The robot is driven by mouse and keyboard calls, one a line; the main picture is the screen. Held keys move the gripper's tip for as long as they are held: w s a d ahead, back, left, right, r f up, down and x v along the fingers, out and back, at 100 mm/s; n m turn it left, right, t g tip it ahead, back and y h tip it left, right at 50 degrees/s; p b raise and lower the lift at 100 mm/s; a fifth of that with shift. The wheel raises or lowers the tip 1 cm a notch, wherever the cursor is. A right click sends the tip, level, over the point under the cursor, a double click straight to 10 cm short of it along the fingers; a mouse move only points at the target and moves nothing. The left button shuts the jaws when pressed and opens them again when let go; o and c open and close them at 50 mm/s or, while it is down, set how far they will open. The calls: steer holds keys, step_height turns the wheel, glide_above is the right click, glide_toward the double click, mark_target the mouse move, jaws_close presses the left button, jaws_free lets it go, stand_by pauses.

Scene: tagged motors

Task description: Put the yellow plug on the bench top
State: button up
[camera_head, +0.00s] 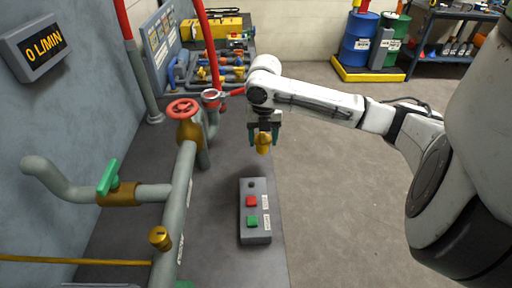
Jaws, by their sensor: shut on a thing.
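The dark grey bench top (222,198) lies beneath and to the left of the gripper. Another small brass-yellow fitting (160,238) sits on the grey pipe at the lower left.
A grey control box (255,225) with red and green buttons stands on the bench below the gripper. Pipes with a red handwheel (183,108) and a green valve handle (108,177) rise at left. Bare bench lies between pipes and box. Blue and green drums (360,38) stand far off.

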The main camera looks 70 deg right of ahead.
mark_target(256, 139)
steer(key=f, duration=0.1)
steer(key=w, duration=0.1)
steer(key=w+f, duration=0.1)
steer(key=shift+w+d+f, duration=0.1)
steer(key=shift+d+f, duration=0.15)
steer(key=shift+f, duration=0.1)
steer(key=shift+w+f, duration=0.1)
steer(key=shift+f, duration=1.55)
steer(key=shift+f, duration=0.1)
steer(key=o, duration=1.1)
steer(key=shift+c, duration=0.2)
step_height(256, 139, up, 12)
steer(key=shift+r, duration=0.1)
